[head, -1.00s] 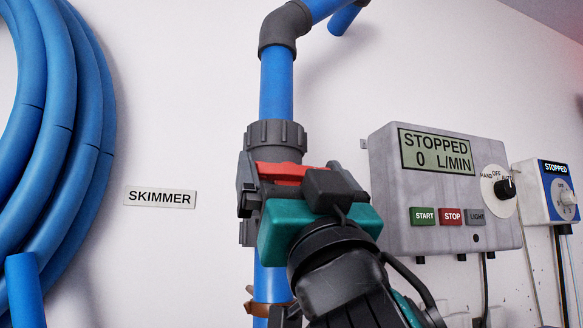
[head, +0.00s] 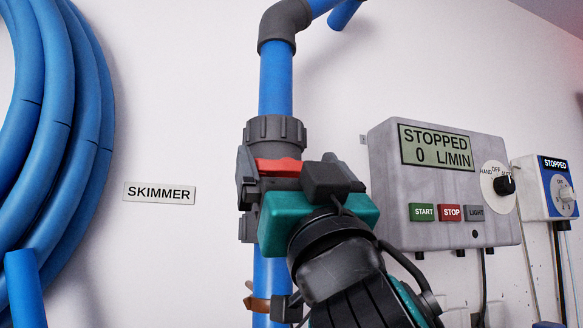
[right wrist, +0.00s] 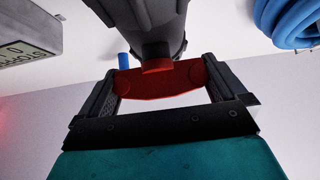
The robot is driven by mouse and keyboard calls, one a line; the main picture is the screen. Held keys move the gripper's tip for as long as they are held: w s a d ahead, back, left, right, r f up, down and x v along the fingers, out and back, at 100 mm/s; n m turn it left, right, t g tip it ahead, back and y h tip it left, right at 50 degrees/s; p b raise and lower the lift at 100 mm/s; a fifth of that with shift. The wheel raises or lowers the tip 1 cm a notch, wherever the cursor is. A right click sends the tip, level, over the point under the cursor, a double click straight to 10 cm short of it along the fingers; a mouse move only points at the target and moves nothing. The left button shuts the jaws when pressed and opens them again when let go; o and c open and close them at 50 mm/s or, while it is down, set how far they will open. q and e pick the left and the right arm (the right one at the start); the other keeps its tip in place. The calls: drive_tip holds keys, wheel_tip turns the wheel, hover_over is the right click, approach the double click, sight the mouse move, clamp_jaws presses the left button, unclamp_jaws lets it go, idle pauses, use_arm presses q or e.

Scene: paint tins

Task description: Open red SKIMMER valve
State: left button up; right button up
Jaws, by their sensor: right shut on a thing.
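The red valve handle (head: 279,166) sits on the dark grey valve body (head: 275,132) in the vertical blue pipe (head: 275,85). The handle lies across the pipe. The SKIMMER label (head: 160,194) is on the wall to its left. My right gripper (head: 284,171) reaches up from below right and is shut on the handle, hiding part of it and the lower valve. In the right wrist view the red handle (right wrist: 160,84) spans between the two fingers of the gripper (right wrist: 160,76). My left gripper is not in view.
A grey control box (head: 440,185) reading STOPPED, 0 L/MIN, stands close to the right of my gripper. A smaller white-and-blue unit (head: 555,187) is beyond it. Coiled blue hose (head: 75,140) hangs at left. The wall around the label is bare.

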drive_tip(key=shift+n+y, duration=0.5)
drive_tip(key=shift+n, duration=0.1)
drive_tip(key=n+g+y, duration=0.3)
drive_tip(key=n+y, duration=0.1)
drive_tip(key=n, duration=0.2)
drive_tip(key=shift+y, duration=0.3)
drive_tip(key=shift+n+g+y, duration=0.9)
drive_tip(key=shift+n+g, duration=0.4)
drive_tip(key=shift+n, duration=0.3)
drive_tip(key=shift+n+g+y, duration=0.9)
drive_tip(key=shift+n+g, duration=0.4)
drive_tip(key=shift+n, duration=0.7)
drive_tip(key=o, duration=0.6)
drive_tip(key=b+v, duration=0.3)
drive_tip(key=v, duration=1)
drive_tip(key=shift+c, duration=0.2)
